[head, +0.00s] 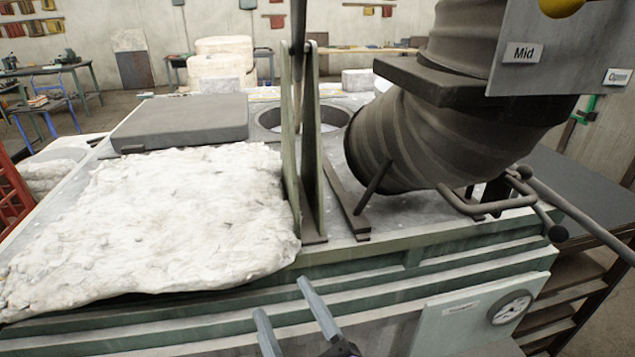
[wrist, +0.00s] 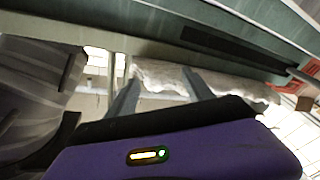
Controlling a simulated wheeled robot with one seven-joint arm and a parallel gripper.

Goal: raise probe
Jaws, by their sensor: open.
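My gripper (head: 283,298) is open at the bottom of the head view, in front of the green furnace housing (head: 372,284). Its two grey fingers point up and stand apart. In the wrist view the fingers (wrist: 160,76) have nothing between them. A dark upright rod (head: 298,40) stands between two tall metal plates (head: 311,150) above the round opening (head: 270,118); I cannot tell whether it is the probe. A grey rod with a dark ball end (head: 557,232) and a bent handle (head: 487,203) are at the right, apart from my gripper.
A white lumpy blanket (head: 165,225) covers the left of the housing top and overhangs its front edge. A round gauge (head: 511,308) is on the front.

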